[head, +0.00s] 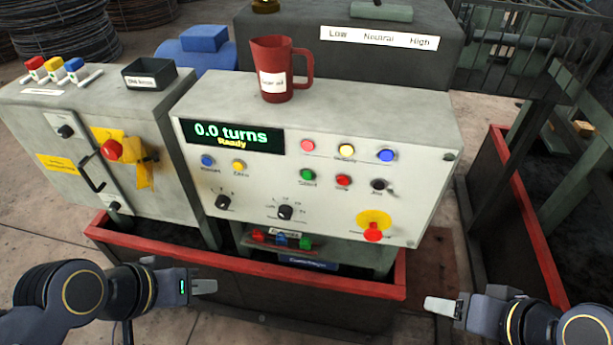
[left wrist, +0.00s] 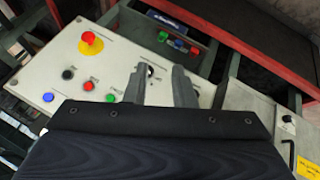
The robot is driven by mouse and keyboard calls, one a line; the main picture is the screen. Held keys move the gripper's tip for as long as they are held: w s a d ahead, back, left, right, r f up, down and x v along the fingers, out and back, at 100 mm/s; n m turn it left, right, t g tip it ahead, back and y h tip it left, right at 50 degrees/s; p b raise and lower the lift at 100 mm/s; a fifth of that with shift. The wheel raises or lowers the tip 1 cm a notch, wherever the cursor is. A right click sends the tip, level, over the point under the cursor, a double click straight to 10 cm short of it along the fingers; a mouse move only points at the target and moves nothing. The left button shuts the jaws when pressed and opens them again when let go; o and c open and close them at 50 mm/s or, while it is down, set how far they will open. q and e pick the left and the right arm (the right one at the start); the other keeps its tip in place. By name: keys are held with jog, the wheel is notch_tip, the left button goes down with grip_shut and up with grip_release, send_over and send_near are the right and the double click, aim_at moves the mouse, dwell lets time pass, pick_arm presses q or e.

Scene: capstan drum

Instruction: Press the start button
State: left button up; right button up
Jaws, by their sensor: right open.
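The control panel (head: 320,215) faces me, and its display (head: 231,136) reads "0.0 turns" and "Ready". The green button (head: 307,175), which looks like the start button, sits in the panel's middle row, left of a red button (head: 343,180). Its small label is hard to read. In the left wrist view the green button (left wrist: 110,97) shows left of the fingers, uncovered. My left gripper (head: 204,286) is in front of and below the panel, apart from it. Its two fingers (left wrist: 160,84) stand apart with nothing between them. My right gripper (head: 441,305) is open and empty at lower right.
A red emergency-style knob on a yellow disc (head: 374,227) sits at the panel's lower right. A red jug (head: 273,70) stands on top. A shelf below holds small coloured items (head: 282,239). A red-edged frame (head: 250,267) runs below the panel. A grey cabinet (head: 60,150) stands left.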

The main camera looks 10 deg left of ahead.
pick_arm(q)
grip_shut()
dwell(1.4)
